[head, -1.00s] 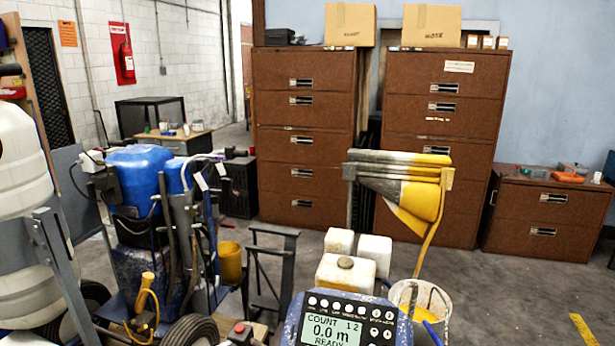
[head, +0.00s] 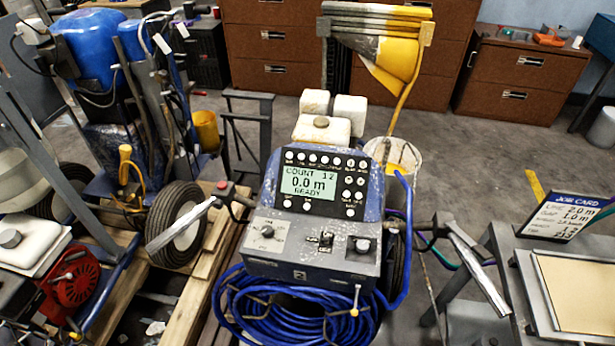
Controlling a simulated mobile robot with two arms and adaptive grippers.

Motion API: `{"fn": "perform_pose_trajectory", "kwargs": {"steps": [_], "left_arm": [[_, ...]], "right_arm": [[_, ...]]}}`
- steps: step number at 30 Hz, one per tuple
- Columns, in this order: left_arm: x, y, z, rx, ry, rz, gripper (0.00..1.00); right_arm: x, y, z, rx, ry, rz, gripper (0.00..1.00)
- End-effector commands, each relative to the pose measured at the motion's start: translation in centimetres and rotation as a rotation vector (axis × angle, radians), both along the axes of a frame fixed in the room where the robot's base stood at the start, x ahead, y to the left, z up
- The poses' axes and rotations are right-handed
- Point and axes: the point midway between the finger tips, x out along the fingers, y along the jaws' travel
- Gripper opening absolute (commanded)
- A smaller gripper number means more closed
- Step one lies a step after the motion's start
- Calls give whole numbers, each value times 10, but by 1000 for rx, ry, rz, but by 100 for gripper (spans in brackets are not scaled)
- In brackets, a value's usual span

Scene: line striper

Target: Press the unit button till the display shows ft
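The line striper's control panel (head: 322,185) faces me in the middle of the head view. Its lit display (head: 308,184) reads "COUNT 12", "0.0 m" and "READY", so the unit shown is m. Round white buttons sit in a row above the display, in columns to its right (head: 349,194) and below it. Their labels are too small to read, so I cannot tell which is the unit button. Neither of my grippers is in view.
Below the panel are a grey switch box (head: 313,246) and a coiled blue hose (head: 290,310). Handlebars (head: 182,228) stick out on both sides. A job card (head: 568,215) stands on a bench at right. Another machine on pallets is at left.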

Motion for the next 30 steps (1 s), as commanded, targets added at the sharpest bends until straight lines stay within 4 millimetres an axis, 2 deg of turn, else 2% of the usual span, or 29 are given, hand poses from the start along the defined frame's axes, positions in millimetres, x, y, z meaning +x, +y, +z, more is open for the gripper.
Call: {"fn": "perform_pose_trajectory", "kwargs": {"steps": [14, 15, 21, 30], "left_arm": [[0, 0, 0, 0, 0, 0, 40], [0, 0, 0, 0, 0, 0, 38], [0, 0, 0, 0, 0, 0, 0], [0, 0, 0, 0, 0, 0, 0]], "right_arm": [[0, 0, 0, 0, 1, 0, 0], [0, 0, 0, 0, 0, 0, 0], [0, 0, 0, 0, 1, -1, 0], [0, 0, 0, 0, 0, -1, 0]]}}
